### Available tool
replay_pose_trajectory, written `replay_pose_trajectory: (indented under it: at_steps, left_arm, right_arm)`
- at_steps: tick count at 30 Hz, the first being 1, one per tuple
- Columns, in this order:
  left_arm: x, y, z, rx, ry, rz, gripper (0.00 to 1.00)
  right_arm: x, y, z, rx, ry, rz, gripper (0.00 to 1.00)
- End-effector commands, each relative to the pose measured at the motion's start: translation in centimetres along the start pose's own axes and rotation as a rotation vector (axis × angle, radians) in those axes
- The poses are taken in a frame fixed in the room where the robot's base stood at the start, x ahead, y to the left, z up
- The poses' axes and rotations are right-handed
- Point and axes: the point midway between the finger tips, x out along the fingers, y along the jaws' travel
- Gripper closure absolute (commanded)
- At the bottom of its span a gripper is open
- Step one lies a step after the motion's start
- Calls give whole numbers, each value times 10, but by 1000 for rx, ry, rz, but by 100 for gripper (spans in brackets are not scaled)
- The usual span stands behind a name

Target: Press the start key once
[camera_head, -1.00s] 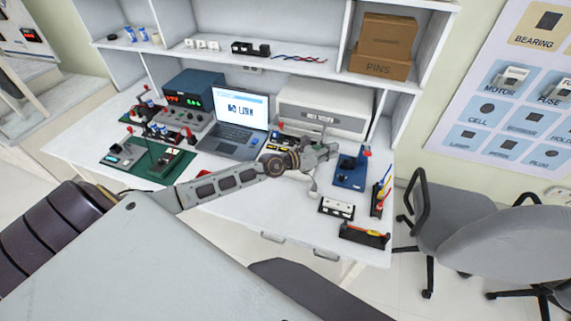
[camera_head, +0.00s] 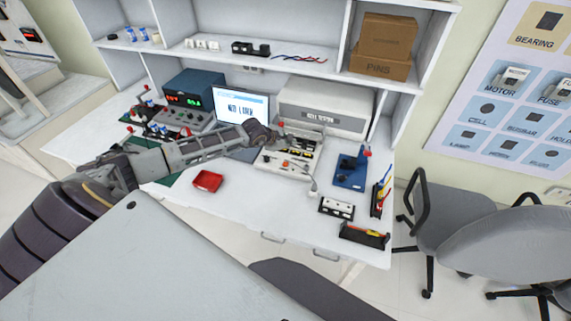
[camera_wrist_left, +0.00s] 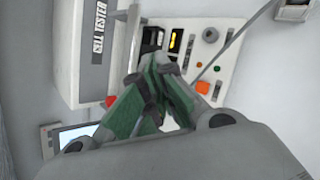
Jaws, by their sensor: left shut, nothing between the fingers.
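The cell tester (camera_head: 325,115) is a pale box at the back of the bench, with a cream control panel (camera_head: 268,166) in front. In the left wrist view the panel (camera_wrist_left: 232,50) carries an orange round button (camera_wrist_left: 202,88), a small green button (camera_wrist_left: 217,65), a small red one (camera_wrist_left: 198,69) and a dark knob (camera_wrist_left: 210,35). I cannot read which is the start key. My left gripper (camera_head: 278,134) is shut and empty over the panel's left part. Its green-padded fingers (camera_wrist_left: 162,64) hide part of the panel; contact cannot be told. My right gripper is out of view.
A laptop (camera_head: 243,108) stands left of the panel, its keyboard mostly behind my arm. A red tray (camera_head: 207,181) lies at the front. A blue fixture (camera_head: 351,170) and a black-and-white block (camera_head: 336,208) stand to the right. A shelf (camera_head: 250,58) overhangs the back.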

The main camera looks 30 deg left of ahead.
Motion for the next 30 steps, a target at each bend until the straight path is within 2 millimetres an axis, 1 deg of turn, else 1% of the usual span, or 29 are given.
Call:
replay_pose_trajectory:
  at_steps: [4,17,23,30]
  left_arm:
    - [-1,4,-5,16,19,5,100]
    - [1,3,-6,14,18,5,100]
    - [7,-2,-10,14,17,5,100]
    - [21,-12,-21,13,18,5,100]
  right_arm:
    - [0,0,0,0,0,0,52]
    - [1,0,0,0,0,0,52]
    - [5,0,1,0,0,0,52]
    - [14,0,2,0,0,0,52]
